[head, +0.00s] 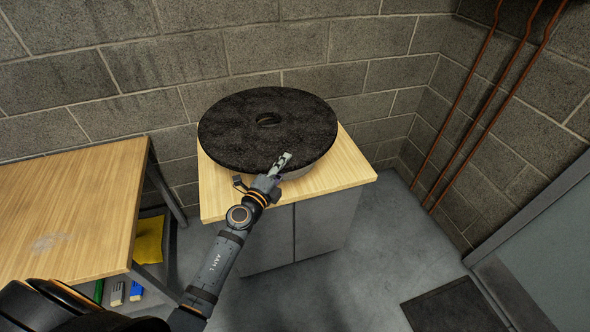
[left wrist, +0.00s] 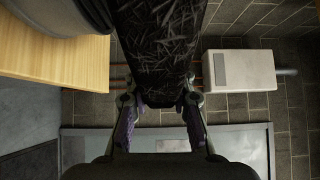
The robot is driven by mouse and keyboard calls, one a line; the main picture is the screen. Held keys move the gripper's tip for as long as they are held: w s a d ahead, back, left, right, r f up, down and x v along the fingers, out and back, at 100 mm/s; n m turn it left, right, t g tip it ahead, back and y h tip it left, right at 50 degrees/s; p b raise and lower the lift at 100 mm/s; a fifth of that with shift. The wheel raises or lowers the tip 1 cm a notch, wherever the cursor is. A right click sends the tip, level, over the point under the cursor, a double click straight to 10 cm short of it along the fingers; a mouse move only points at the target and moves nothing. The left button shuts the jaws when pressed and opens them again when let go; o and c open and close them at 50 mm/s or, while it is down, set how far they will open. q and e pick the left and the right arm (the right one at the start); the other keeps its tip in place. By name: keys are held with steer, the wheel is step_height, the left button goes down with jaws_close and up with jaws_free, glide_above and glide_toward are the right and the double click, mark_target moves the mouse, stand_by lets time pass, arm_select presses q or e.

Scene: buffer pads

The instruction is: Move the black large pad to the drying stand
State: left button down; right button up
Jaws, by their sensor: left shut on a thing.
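The black large pad (head: 235,135) is a thick round disc with a hole in its middle. In the head view it is over the wooden-topped cabinet (head: 345,170). My left gripper (head: 282,163) is shut on the pad's near edge. In the left wrist view the fingers (left wrist: 160,99) pinch the fibrous pad (left wrist: 158,45) from both sides. A grey rounded thing (head: 297,172) shows under the pad's near right edge, mostly hidden; I cannot tell whether the pad touches it. I cannot make out a drying stand for certain. My right gripper is not in view.
A wooden table (head: 70,215) stands at the left, with a yellow cloth (head: 148,240) below it. A block wall (head: 330,60) is close behind the cabinet. Copper pipes (head: 480,105) run down the right corner. A dark mat (head: 452,308) lies on the floor.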

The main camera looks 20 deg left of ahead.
arm_select(q)
steer(key=w+d+f+b, duration=0.2)
steer(key=w+f+b, duration=0.3)
steer(key=f+b, duration=0.3)
steer(key=shift+w+d+f, duration=0.25)
steer(key=shift+w+f, duration=0.1)
steer(key=shift+f, duration=0.4)
steer(key=c, duration=1.6)
jaws_free()
steer(key=shift+f, duration=0.2)
steer(key=o, duration=0.5)
steer(key=shift+c, duration=0.2)
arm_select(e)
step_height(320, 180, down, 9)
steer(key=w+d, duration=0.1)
arm_select(q)
steer(key=shift+r, duration=0.1)
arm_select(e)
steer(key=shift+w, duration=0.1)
